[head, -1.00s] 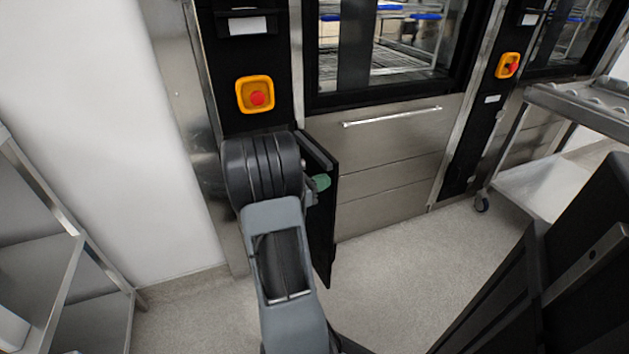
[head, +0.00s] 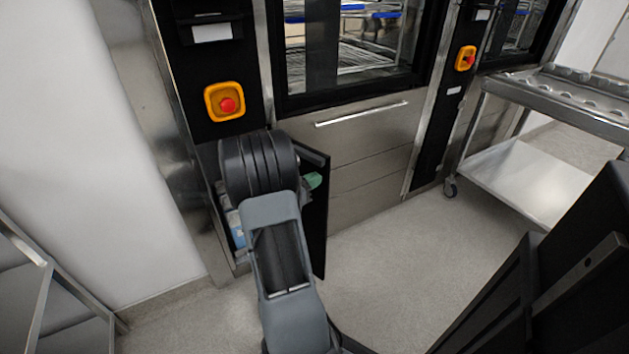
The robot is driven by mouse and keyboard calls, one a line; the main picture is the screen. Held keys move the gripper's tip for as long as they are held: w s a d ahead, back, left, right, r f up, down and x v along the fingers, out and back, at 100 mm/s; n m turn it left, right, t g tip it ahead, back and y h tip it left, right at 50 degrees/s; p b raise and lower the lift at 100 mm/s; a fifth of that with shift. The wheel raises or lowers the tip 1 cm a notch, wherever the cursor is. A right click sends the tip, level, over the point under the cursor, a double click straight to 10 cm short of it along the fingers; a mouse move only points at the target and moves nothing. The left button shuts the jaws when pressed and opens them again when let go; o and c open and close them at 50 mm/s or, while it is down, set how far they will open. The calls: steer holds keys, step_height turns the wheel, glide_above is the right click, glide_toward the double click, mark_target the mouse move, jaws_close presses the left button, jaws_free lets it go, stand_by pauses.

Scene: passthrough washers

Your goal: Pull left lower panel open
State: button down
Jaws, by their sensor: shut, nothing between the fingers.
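The left lower panel (head: 317,215) is a tall black door on the left column, below the orange emergency-stop box. It stands swung out toward me, hinged at its right side. To its left the compartment (head: 238,235) is partly in view, with pale and blue items inside. My arm covers much of the opening. My gripper is mostly hidden behind my own wrist; a small green part (head: 313,181) shows beside the panel's inner face. Whether my fingers touch the panel cannot be seen.
A red stop button in an orange box (head: 225,103) sits above the opening. A steel drawer front with a bar handle (head: 362,114) is to the right. A wheeled steel cart (head: 530,180) stands at the right, a shelf rack (head: 30,290) at lower left. The floor between is clear.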

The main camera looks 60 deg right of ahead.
steer(key=shift+a, duration=0.1)
steer(key=s+a+p+v, duration=0.1)
steer(key=s+p+v, duration=0.1)
steer(key=v, duration=1.1)
steer(key=shift+s+a+p, duration=0.3)
steer(key=shift+s+p, duration=0.05)
steer(key=shift+p, duration=0.25)
steer(key=a+r+m+t+y+p, duration=0.5)
steer(key=a+r+y+p, duration=0.3)
steer(key=a+r+p, duration=0.5)
steer(key=a+r+m+t+y+p, duration=0.5)
steer(key=a+r+m+y+p, duration=0.3)
steer(key=a+r+p, duration=0.6)
step_height(320, 180, up, 8)
steer(key=shift+f+t+y+p, duration=0.15)
steer(key=shift+t+y+p, duration=0.15)
steer(key=shift+y+p, duration=0.15)
steer(key=shift+s+a, duration=0.15)
steer(key=shift+a, duration=0.1)
